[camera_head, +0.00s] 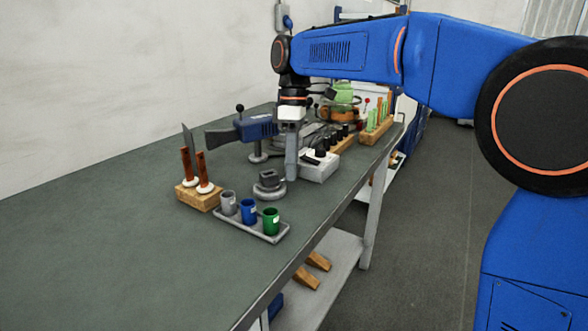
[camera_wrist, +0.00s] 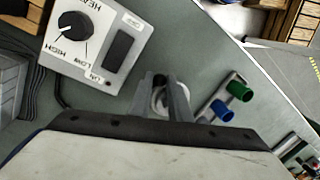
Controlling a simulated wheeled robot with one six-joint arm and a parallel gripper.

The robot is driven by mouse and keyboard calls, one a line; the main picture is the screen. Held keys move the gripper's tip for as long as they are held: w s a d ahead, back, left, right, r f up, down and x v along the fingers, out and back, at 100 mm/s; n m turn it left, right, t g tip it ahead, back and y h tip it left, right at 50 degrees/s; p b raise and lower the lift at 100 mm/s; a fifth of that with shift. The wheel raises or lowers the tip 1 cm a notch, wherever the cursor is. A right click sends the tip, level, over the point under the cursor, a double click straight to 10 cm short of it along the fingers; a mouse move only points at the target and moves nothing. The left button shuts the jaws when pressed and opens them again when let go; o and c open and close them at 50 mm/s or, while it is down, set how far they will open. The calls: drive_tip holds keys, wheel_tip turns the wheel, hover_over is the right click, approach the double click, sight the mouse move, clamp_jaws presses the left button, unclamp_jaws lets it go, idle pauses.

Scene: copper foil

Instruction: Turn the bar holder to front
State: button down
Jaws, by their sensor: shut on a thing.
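I take the bar holder (camera_head: 268,184) to be the grey block on a round base, standing on the bench behind the cup tray. My gripper (camera_head: 291,176) points down at its right side in the head view. In the wrist view my gripper (camera_wrist: 165,88) has its two fingers close together around part of the holder (camera_wrist: 157,98), with its pale round base showing between them. The fingers hide much of it there. Its facing is hard to tell.
A tray (camera_head: 247,225) with grey, blue and green cups stands close in front. A heat-control box (camera_head: 319,167) with a dial is close behind to the right. The front-left bench is clear.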

drive_tip(key=n, duration=0.1)
drive_tip(key=w+a+n, duration=0.1)
drive_tip(key=n, duration=0.1)
drive_tip(key=shift+w+a+n+h, duration=0.15)
drive_tip(key=shift+w+n+h, duration=0.1)
drive_tip(key=shift+n+h, duration=0.05)
drive_tip(key=shift+w+a+n+h, duration=0.2)
drive_tip(key=shift+a+n, duration=0.1)
drive_tip(key=shift+n, duration=0.4)
drive_tip(key=shift+w+a+n+h, duration=0.1)
drive_tip(key=shift+w+a+n, duration=0.15)
drive_tip(key=shift+n, duration=0.45)
drive_tip(key=c, duration=1.7)
unclamp_jaws()
drive_tip(key=shift+a, duration=0.1)
drive_tip(key=shift+o, duration=0.2)
drive_tip(key=v, duration=1.2)
drive_tip(key=shift+s, duration=0.2)
